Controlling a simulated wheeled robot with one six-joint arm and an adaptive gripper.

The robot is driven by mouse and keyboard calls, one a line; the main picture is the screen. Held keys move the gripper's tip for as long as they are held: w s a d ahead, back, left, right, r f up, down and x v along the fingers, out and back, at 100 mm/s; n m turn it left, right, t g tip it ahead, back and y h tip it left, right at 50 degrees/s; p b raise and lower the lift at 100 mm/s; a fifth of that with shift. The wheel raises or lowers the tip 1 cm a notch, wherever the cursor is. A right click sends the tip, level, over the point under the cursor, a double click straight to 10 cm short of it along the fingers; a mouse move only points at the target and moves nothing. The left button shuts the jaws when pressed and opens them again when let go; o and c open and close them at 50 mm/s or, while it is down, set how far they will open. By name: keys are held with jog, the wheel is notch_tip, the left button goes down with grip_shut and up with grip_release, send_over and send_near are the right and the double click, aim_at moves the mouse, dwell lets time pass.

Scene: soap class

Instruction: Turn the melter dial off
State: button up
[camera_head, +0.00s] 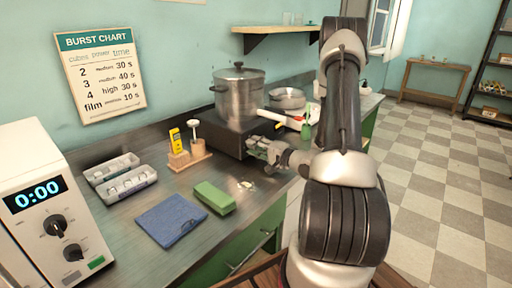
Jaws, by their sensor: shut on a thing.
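The melter is a dark box-shaped base (228,137) on the counter with a lidded steel pot (239,97) standing on it. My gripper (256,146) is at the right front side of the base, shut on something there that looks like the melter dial. The dial itself is hidden behind the fingers, so its setting cannot be read. My arm reaches in from the right and covers part of the counter behind it.
A wooden holder (190,158) with a yellow thermometer stands left of the base. A green block (214,197), a blue cloth (171,219) and a mold tray (121,177) lie on the counter. A microwave (50,205) stands at left. A red-and-white handled item (283,119) lies behind my gripper.

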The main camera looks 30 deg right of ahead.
jog(key=shift+n, duration=0.4)
jog(key=o, duration=1)
jog(key=shift+s, duration=0.1)
jog(key=v, duration=1.1)
jog(key=shift+s, duration=0.4)
jog(key=shift+d, duration=0.1)
